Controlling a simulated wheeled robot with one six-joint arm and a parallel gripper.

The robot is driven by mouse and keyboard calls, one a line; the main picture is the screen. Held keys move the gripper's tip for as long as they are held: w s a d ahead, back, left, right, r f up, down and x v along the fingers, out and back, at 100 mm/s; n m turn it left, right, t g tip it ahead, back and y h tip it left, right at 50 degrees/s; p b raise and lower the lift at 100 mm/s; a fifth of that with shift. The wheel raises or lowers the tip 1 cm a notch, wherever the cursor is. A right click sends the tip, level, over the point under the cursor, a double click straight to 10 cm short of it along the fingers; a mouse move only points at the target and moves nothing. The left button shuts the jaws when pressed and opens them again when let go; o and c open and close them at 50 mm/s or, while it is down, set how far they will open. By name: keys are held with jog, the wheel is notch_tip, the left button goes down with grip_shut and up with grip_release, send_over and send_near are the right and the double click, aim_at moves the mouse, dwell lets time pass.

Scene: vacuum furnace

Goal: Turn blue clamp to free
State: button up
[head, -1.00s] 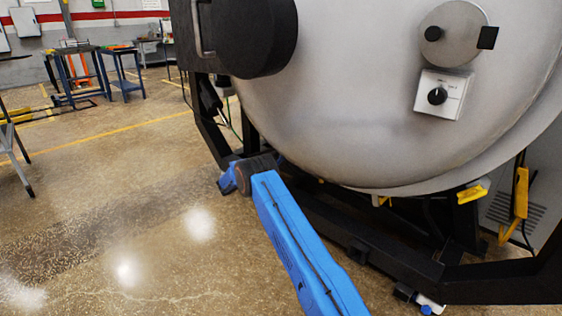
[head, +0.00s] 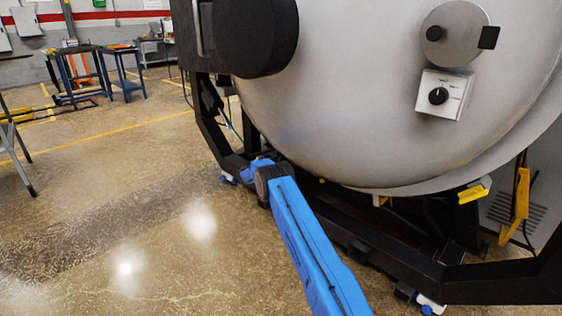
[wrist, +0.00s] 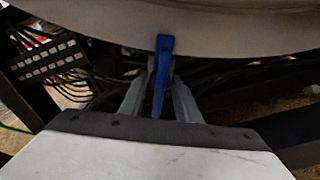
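The fingers look open, with narrow gaps beside the handle; contact is unclear. In the head view my arm reaches low to the left underside of the large grey door (head: 340,110). My gripper and the blue clamp cannot be made out there.
A black furnace frame (head: 400,255) runs below the door. Yellow clamps (head: 472,193) sit along the lower rim at right. Cables and a terminal block (wrist: 48,62) lie at left in the wrist view. The floor left of the furnace (head: 110,200) is clear.

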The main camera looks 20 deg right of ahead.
jog(key=shift+c, duration=0.3)
grip_shut()
jog(key=shift+n, duration=0.3)
jog(key=n, duration=0.6)
jog(key=shift+s+n, duration=0.1)
jog(key=shift+n, duration=0.2)
jog(key=n, duration=1)
jog(key=shift+n, duration=0.4)
